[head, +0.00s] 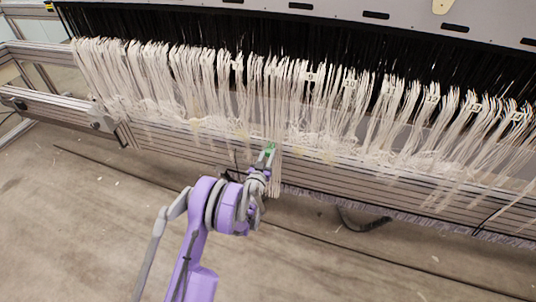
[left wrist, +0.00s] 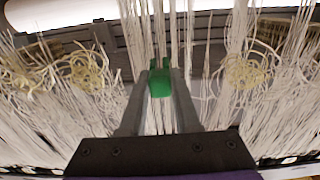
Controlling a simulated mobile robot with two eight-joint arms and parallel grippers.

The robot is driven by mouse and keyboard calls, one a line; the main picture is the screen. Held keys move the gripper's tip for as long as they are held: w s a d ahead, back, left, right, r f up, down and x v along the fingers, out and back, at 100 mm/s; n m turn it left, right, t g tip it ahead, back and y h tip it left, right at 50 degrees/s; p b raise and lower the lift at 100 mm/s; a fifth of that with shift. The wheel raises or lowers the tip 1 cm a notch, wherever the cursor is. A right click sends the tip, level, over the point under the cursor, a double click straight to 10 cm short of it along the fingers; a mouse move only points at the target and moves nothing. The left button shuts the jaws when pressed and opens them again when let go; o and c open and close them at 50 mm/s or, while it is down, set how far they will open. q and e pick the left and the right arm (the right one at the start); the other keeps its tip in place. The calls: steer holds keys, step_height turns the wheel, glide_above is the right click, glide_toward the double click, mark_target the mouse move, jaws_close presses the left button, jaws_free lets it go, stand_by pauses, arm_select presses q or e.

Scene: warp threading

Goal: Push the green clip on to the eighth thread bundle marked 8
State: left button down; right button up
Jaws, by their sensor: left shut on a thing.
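The green clip (head: 270,148) is held at the fingertips of my left gripper (head: 267,160), low in front of the hanging white threads. In the left wrist view the green clip (left wrist: 161,82) sits between the two grey fingers of my left gripper (left wrist: 160,92), which are shut on it. A narrow bundle of white threads (left wrist: 172,28) runs right behind and past the clip; I cannot tell whether the clip grips it. In the head view a thread bundle (head: 274,100) hangs down to the clip; its number is not readable. My right gripper is not in view.
Numbered bundles hang to the right, with tags such as 9 (head: 310,77) and 10 (head: 350,83). Looped, knotted threads (left wrist: 245,70) lie on both sides of the gripper. A ribbed metal beam (head: 180,146) runs behind the thread ends. The floor (head: 90,230) in front is mostly clear.

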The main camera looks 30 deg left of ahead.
arm_select(q)
steer(key=shift+b+x, duration=0.45)
steer(key=shift+x, duration=2.1)
steer(key=shift+w+b, duration=0.2)
steer(key=shift+b, duration=0.1)
stand_by(1.1)
steer(key=c, duration=0.5)
jaws_free()
steer(key=shift+c, duration=0.2)
steer(key=o, duration=0.4)
steer(key=shift+v, duration=4.55)
